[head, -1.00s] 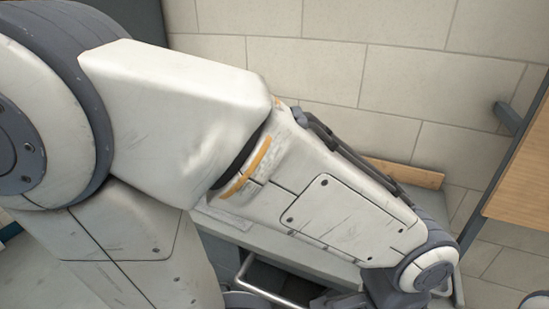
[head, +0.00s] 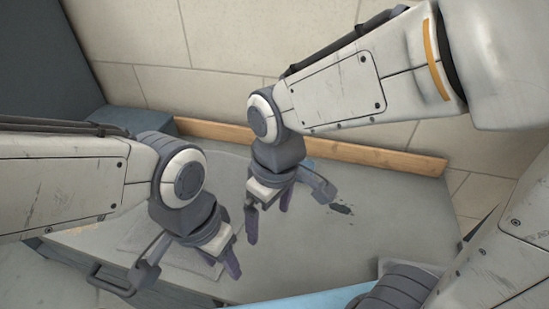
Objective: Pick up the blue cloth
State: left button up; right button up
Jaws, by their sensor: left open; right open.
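I cannot make out the blue cloth for certain. A flat light blue thing (head: 300,300) shows at the bottom edge, cut off by the frame; I cannot tell whether it is cloth. My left gripper (head: 221,268) is open and empty, pointing down over a pale flat sheet (head: 128,238) on the grey worktop (head: 385,205). My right gripper (head: 268,222) is open and empty, pointing down over the middle of the worktop. Both are apart from the light blue thing. The arms hide parts of the worktop.
A wooden strip (head: 350,152) runs along the worktop's back edge, before a tiled wall (head: 240,40). A dark mark (head: 342,209) lies on the worktop. A bar handle (head: 108,281) stands at the front left. The worktop's right side is clear.

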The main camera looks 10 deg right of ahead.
jog(key=w+d+n+p, duration=0.1)
jog(key=w+d+n, duration=0.1)
jog(key=w, duration=1)
jog(key=n+p, duration=0.3)
send_over(311, 164)
jog(key=a, duration=0.4)
jog(key=shift+h, duration=0.4)
notch_tip(311, 164, down, 9)
jog(key=shift+s+a+r, duration=0.1)
jog(key=shift+s+a, duration=0.05)
notch_tip(311, 164, down, 5)
jog(key=shift+r+p, duration=0.1)
jog(key=shift+p, duration=0.6)
jog(key=shift+f, duration=0.55)
jog(key=c, duration=1.1)
jog(key=shift+r, duration=0.15)
